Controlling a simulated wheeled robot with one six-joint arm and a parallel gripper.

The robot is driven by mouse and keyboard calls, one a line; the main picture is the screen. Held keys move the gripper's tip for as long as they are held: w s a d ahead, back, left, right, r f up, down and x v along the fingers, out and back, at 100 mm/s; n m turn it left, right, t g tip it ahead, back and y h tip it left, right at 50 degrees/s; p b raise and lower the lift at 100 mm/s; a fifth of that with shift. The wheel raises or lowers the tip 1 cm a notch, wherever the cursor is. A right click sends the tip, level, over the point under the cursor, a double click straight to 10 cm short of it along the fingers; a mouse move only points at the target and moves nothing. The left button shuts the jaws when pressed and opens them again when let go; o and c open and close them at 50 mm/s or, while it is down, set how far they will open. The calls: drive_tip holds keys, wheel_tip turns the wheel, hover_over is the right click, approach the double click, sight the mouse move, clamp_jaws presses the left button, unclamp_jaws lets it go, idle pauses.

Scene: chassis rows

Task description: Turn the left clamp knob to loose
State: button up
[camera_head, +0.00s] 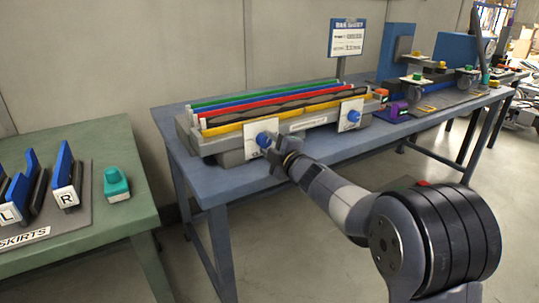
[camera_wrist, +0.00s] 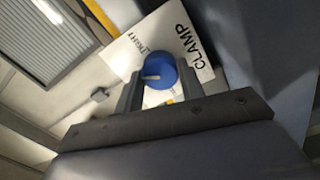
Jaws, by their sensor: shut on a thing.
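The left clamp knob (camera_head: 263,140) is blue and sits on a white plate on the front of a long grey fixture (camera_head: 230,155) on the blue table. In the wrist view the knob (camera_wrist: 159,71) lies between the two fingers of my gripper (camera_wrist: 160,84), which is shut on it. The white plate (camera_wrist: 195,35) behind it reads CLAMP and TIGHT; the rest of its lettering is hidden. A pale mark shows on the knob's face. In the head view my gripper (camera_head: 277,150) reaches the knob from the front right.
A second blue knob (camera_head: 353,116) is on another white plate to the right. Coloured strips lie along the fixture. A purple block (camera_head: 398,109) stands beyond its right end. A green table (camera_head: 110,225) with a teal object (camera_head: 116,183) is at left, across a gap.

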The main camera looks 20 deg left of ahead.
drive_tip(key=n+b, duration=0.4)
drive_tip(key=n, duration=0.1)
drive_tip(key=shift+f+n, duration=0.2)
drive_tip(key=shift+n, duration=0.1)
drive_tip(key=n+b, duration=0.4)
drive_tip(key=n, duration=0.2)
drive_tip(key=n+b, duration=0.3)
drive_tip(key=n, duration=0.2)
drive_tip(key=shift+n, duration=0.4)
drive_tip(key=n+b, duration=0.2)
drive_tip(key=n, duration=0.3)
drive_tip(key=shift+r, duration=0.1)
drive_tip(key=shift+n, duration=0.4)
drive_tip(key=o, duration=1)
drive_tip(key=shift+r, duration=0.1)
drive_tip(key=v, duration=1)
drive_tip(key=shift+s+d+b, duration=0.25)
drive_tip(key=shift+s+b, duration=0.1)
drive_tip(key=shift+b, duration=0.1)
